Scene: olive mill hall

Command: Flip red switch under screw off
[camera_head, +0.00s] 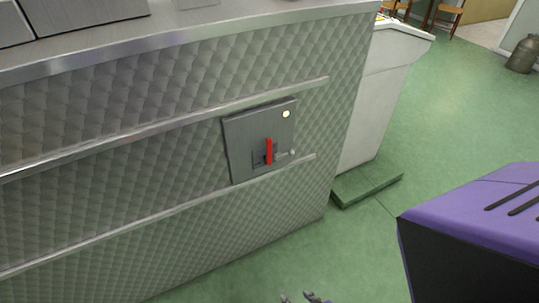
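The red switch (269,151) is a short upright lever on a grey metal plate (245,140). The plate is set in the quilted metal side of a large machine. A round pale light or button (286,114) sits at the plate's upper right, and a small knob (292,153) is right of the lever. Only small dark fingertips of a gripper (305,297), probably my right one, show at the bottom edge. They are well below the switch and apart from it. Their opening cannot be made out. My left gripper is out of view.
Metal rails (170,119) run along the machine side above and below the plate. A white unit (375,95) stands behind the machine's right end, with a low green slab (366,183) at its foot. Green floor (450,110) is open to the right.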

